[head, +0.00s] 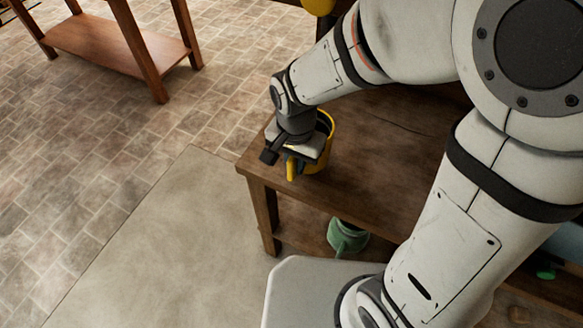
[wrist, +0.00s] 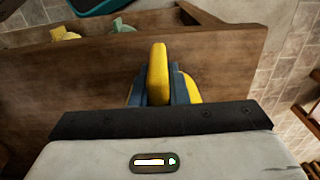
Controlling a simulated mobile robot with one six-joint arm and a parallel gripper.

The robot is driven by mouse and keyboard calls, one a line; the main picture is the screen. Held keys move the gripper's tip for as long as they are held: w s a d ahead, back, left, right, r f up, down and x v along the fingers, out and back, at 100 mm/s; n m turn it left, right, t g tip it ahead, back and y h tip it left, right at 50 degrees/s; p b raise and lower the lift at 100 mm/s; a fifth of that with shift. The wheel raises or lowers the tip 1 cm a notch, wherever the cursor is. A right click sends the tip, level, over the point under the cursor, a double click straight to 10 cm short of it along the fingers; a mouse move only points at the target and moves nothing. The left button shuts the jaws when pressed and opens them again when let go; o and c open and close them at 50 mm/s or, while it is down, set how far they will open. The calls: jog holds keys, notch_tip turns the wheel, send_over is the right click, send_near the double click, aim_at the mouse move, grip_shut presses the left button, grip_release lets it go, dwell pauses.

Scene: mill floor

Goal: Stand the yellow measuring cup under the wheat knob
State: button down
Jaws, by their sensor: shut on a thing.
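The yellow measuring cup (head: 329,127) is at the near left corner of the wooden table, upright as far as I can see. My gripper (head: 291,163) is shut on its handle. In the wrist view the yellow handle (wrist: 158,72) stands between my two blue fingers, and part of the cup body (wrist: 191,90) shows beside them. My wrist hides much of the cup, and I cannot tell whether its base touches the table. A rounded yellow thing (head: 318,5) is cut off at the top edge; I cannot tell whether it is the wheat knob.
The wooden table top (head: 385,150) is bare to the right of the cup. A green vessel (head: 347,238) is below it on a lower level. Another wooden stand (head: 110,45) is at the far left, with open tiled floor between.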

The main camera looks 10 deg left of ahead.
jog(key=w+d, duration=0.1)
jog(key=w, duration=0.3)
jog(key=w+d, duration=0.1)
jog(key=w, duration=0.2)
jog(key=shift+w+d+f, duration=0.1)
jog(key=shift+d+f, duration=0.2)
jog(key=shift+f, duration=0.1)
jog(key=shift+w+d+f+b, duration=0.1)
jog(key=shift+w+f+b, duration=0.15)
jog(key=shift+b, duration=0.1)
jog(key=shift+f+b, duration=0.5)
jog(key=shift+f, duration=0.1)
jog(key=shift+s, duration=0.1)
jog(key=c, duration=1.3)
grip_release()
jog(key=shift+r, duration=0.1)
